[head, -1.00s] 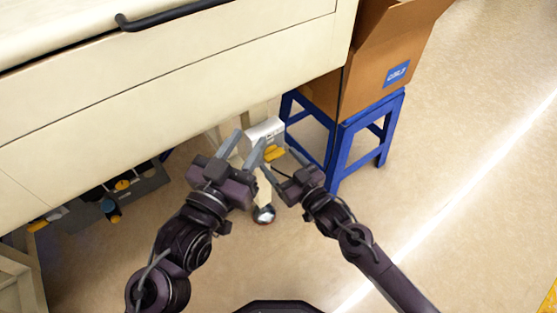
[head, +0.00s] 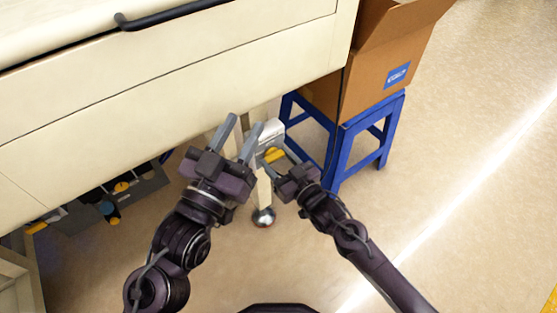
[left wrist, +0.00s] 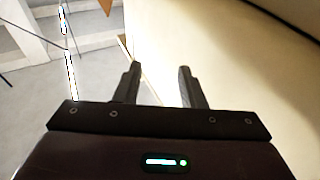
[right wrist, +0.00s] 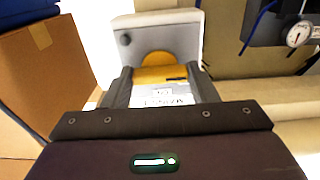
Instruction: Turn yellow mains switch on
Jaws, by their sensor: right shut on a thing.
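The yellow mains switch (head: 273,155) is on the front of a white box (head: 270,134) below the cabinet's lower edge. In the right wrist view, the yellow switch (right wrist: 157,73) and a white printed label (right wrist: 162,99) show between my right fingers, with the white box (right wrist: 180,38) behind. My right gripper (head: 266,161) is shut on the yellow switch; the exact contact is partly hidden. My left gripper (head: 246,120) is open and empty, left of the white box near the cabinet. It is also open in the left wrist view (left wrist: 158,70).
A cream cabinet (head: 170,80) with a black handle (head: 175,14) fills the upper left. A blue stool (head: 345,150) bearing a cardboard box (head: 385,60) stands close to the right. A grey unit with yellow parts (head: 130,195) is under the cabinet. The floor at right is clear.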

